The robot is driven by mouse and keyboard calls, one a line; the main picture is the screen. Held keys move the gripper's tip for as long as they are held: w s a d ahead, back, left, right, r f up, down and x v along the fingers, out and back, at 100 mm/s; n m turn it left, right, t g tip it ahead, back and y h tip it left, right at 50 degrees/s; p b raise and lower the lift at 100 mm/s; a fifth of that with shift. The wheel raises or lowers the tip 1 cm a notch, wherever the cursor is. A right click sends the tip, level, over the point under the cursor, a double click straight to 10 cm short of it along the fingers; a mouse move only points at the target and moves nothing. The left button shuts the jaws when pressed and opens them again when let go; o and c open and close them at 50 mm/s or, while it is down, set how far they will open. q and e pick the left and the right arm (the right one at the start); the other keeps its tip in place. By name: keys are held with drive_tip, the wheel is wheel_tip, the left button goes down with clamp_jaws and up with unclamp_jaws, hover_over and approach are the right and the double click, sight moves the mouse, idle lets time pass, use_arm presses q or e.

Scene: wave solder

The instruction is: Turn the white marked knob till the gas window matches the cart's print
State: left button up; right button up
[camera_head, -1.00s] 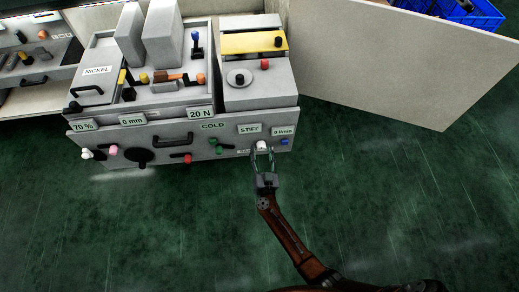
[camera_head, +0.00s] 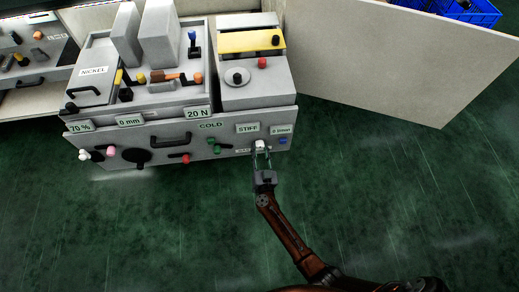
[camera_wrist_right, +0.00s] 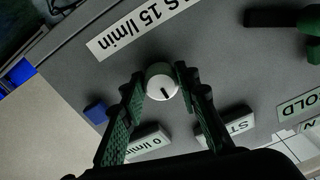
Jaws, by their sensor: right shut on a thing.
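The white knob (camera_head: 259,145) is on the front panel of the grey machine (camera_head: 180,143). In the right wrist view the knob (camera_wrist_right: 162,87) shows a short black mark on its face. My right gripper (camera_head: 261,151) is shut on the knob, one green-padded finger on each side; it also shows in the right wrist view (camera_wrist_right: 162,82). The gas window (camera_wrist_right: 148,142) reads "0 l/min", upside down there; it also shows in the head view (camera_head: 281,130). A printed strip (camera_wrist_right: 140,22) reads "S 15 l/min", its start cut off. My left gripper is not in view.
A blue knob (camera_head: 283,141) sits right of the white one. Green knobs (camera_head: 212,146) and a red-ended lever (camera_head: 186,158) are to the left. A "STIFF" window (camera_head: 247,128) is just above. A pale board (camera_head: 400,60) stands at right. The green floor in front is clear.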

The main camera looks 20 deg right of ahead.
drive_tip(key=shift+a, duration=0.1)
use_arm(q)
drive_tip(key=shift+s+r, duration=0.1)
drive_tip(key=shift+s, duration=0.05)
use_arm(e)
drive_tip(key=shift+m, duration=0.6)
drive_tip(key=shift+m+p, duration=0.4)
drive_tip(key=shift+m, duration=0.7)
drive_tip(key=m, duration=0.3)
drive_tip(key=shift+a+m, duration=0.1)
drive_tip(key=shift+m, duration=0.3)
drive_tip(key=m, duration=0.4)
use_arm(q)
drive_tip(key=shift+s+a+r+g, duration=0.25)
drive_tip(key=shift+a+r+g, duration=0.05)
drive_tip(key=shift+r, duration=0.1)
use_arm(e)
drive_tip(key=shift+r+m, duration=0.1)
drive_tip(key=shift+m, duration=1.6)
